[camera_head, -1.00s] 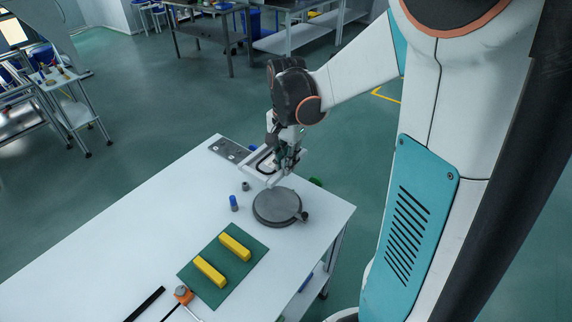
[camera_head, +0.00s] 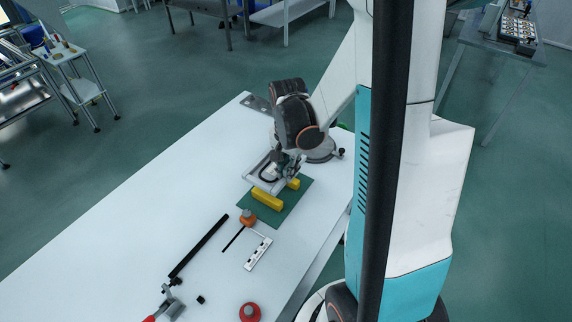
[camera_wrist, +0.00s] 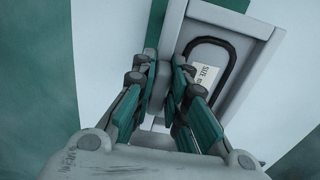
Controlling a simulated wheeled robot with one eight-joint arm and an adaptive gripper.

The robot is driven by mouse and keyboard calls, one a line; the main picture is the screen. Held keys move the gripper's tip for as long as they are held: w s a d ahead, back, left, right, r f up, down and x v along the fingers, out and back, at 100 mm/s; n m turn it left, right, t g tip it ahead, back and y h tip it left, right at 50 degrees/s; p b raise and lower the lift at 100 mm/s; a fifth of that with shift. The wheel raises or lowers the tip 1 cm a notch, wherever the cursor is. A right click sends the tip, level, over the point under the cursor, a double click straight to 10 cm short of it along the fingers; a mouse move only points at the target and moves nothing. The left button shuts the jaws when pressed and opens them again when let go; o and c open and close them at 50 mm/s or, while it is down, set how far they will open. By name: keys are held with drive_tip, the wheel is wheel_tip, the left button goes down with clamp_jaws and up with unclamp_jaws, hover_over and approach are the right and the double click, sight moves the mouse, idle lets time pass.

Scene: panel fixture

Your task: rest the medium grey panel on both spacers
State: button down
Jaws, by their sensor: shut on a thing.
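The light grey panel (camera_head: 257,181), a shallow frame with a black loop and a label, is in my gripper (camera_head: 287,168) at the green mat. In the wrist view the panel (camera_wrist: 246,52) lies right of my gripper (camera_wrist: 165,72), whose green-padded fingers are shut on its grey edge part. The near yellow spacer (camera_head: 267,200) shows in front of the panel on the mat. The far yellow spacer (camera_head: 294,184) is partly hidden by my gripper and the panel. I cannot tell whether the panel touches either spacer.
The green mat (camera_head: 276,219) lies on the white table (camera_head: 150,200). A round grey base (camera_head: 320,152) stands behind my gripper. An orange-topped tool (camera_head: 248,217), a black bar (camera_head: 200,246), a white strip (camera_head: 258,254) and a red round thing (camera_head: 250,312) lie nearer. The table's left side is clear.

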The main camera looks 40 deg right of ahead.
idle(0.3)
wheel_tip(320, 180, down, 7)
drive_tip(key=b, duration=0.6)
drive_tip(key=shift+r, duration=0.1)
drive_tip(key=shift+f+b, duration=0.55)
drive_tip(key=shift+b, duration=0.1)
drive_tip(key=c, duration=1.5)
unclamp_jaws()
drive_tip(key=shift+r, duration=0.1)
